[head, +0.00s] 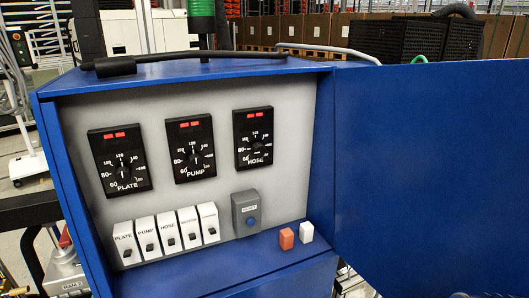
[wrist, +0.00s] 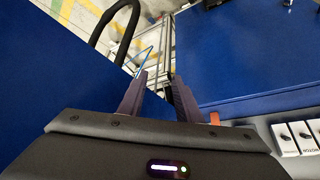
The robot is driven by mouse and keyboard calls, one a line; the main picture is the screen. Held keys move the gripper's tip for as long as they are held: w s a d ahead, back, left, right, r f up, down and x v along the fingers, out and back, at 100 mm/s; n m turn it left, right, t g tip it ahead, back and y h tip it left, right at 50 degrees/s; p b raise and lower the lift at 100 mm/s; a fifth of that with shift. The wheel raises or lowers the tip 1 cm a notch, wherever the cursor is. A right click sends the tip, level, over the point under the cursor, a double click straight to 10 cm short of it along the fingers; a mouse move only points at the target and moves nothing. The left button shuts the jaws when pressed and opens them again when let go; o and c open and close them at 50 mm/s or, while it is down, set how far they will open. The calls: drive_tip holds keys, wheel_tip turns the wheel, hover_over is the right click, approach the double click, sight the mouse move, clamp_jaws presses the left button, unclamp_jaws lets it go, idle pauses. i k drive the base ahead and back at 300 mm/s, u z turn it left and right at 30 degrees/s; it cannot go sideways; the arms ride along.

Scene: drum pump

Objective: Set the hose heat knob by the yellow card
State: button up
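The hose heat knob (head: 254,145) is a dark dial on the rightmost of three black panels labelled PLATE, PUMP and HOSE, inside the blue cabinet. Its white numbers ring a small pointer that looks about upright, and two red displays are lit above it. No yellow card is visible in either view. My gripper (wrist: 162,78) shows only in the wrist view. Its two dark fingers are apart with nothing between them, above blue surfaces. The hose knob is not in the wrist view.
The plate dial (head: 121,163) and pump dial (head: 191,149) stand left of the hose dial. An orange block (head: 286,239) lies on the ledge. The blue door (head: 430,165) stands open at right.

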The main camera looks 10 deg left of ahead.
sight(258, 150)
drive_tip(key=z, duration=0.05)
drive_tip(key=k, duration=1.7)
drive_tip(key=u, duration=1.2)
drive_tip(key=i, duration=1.6)
drive_tip(key=u, duration=0.05)
